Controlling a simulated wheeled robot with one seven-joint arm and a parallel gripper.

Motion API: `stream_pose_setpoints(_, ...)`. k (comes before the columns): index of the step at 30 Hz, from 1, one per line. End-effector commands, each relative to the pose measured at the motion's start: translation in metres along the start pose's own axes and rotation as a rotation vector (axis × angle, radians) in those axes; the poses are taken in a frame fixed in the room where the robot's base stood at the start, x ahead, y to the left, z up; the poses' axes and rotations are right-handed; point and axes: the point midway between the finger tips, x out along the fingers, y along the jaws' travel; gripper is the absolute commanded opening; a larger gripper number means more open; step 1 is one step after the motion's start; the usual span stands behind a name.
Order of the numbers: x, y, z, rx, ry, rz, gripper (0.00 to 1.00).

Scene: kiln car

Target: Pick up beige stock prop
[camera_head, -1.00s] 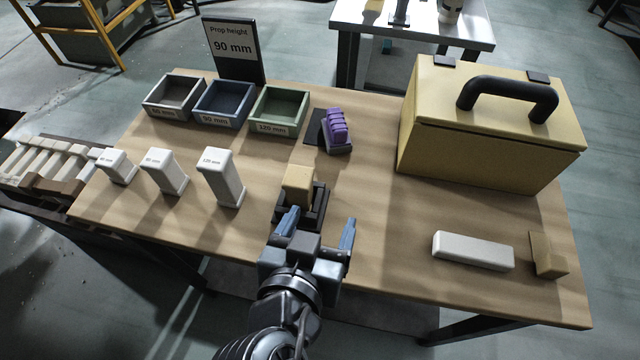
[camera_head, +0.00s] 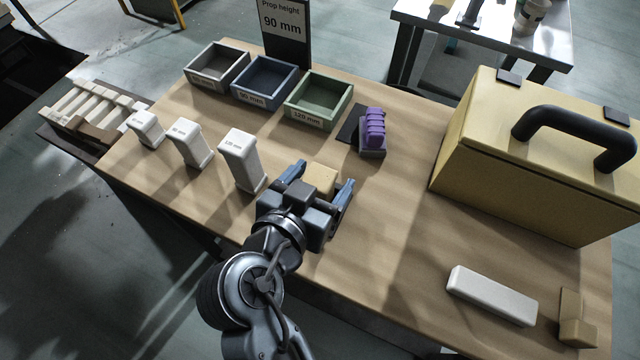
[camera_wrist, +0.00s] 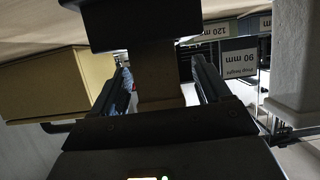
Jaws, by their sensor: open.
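The beige stock prop (camera_head: 321,177) stands upright in a dark holder on the table, seen partly behind my gripper. In the wrist view the prop (camera_wrist: 158,75) shows as a tan block between the two fingers, with the black holder (camera_wrist: 145,22) at the top of the picture. My gripper (camera_head: 322,181) is open, with one blue-tipped finger on each side of the prop. A gap shows beside the prop on the right in the wrist view. The lower part of the prop and most of the holder are hidden in the head view.
White labelled posts, the nearest marked 120 mm (camera_head: 242,160), stand left of my gripper. Blue (camera_head: 264,98) and green (camera_head: 318,116) bins, a purple object (camera_head: 373,132) and a "90 mm" sign (camera_head: 286,30) are behind. A yellow case (camera_head: 530,185) and white bar (camera_head: 491,295) are right.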

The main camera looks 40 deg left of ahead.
Motion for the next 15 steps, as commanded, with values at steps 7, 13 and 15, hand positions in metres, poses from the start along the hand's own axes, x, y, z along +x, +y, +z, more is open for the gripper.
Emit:
stream_pose_setpoints(7, 0.0162, 0.0001, -0.0002, 0.001, 0.0, 0.0, 0.77)
stream_pose_setpoints(13, 0.016, 0.0003, 0.0, 0.001, 0.0, 0.0, 0.73)
stream_pose_setpoints(15, 0.0159, 0.0003, 0.0, 0.001, 0.0, 0.0, 0.66)
